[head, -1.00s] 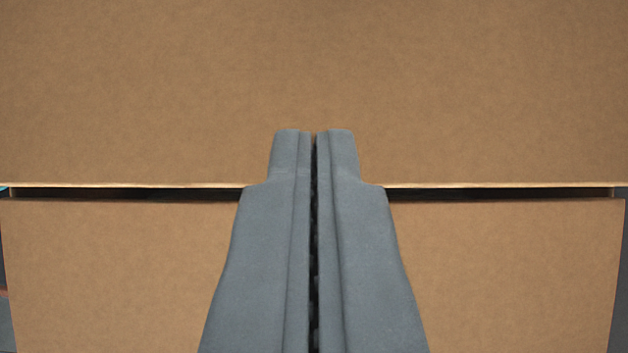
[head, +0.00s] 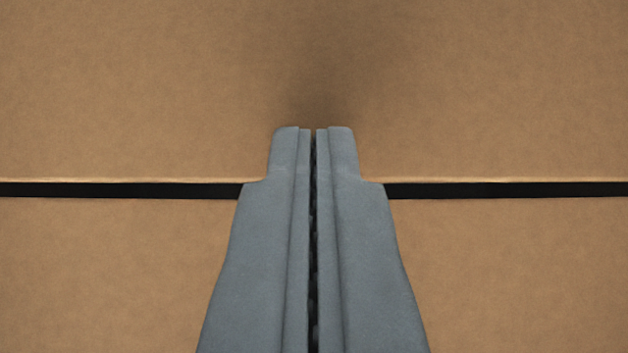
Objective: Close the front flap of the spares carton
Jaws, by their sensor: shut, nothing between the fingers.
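Brown cardboard of the carton fills the view as two panels. The upper panel (head: 130,90) has a pale, straight lower edge. The lower panel (head: 110,275) lies below it, with a narrow dark gap (head: 120,190) running across between them. I cannot tell for sure which panel is the front flap. My gripper (head: 313,128) is shut and empty, pointing up the picture at the centre. Its fingers cross in front of the gap, and the tips overlap the upper panel. A soft shadow lies on that panel just above the tips. Contact cannot be made out.
The cardboard reaches every edge of the picture, so nothing around the carton shows. The gap is black inside, and no contents can be seen.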

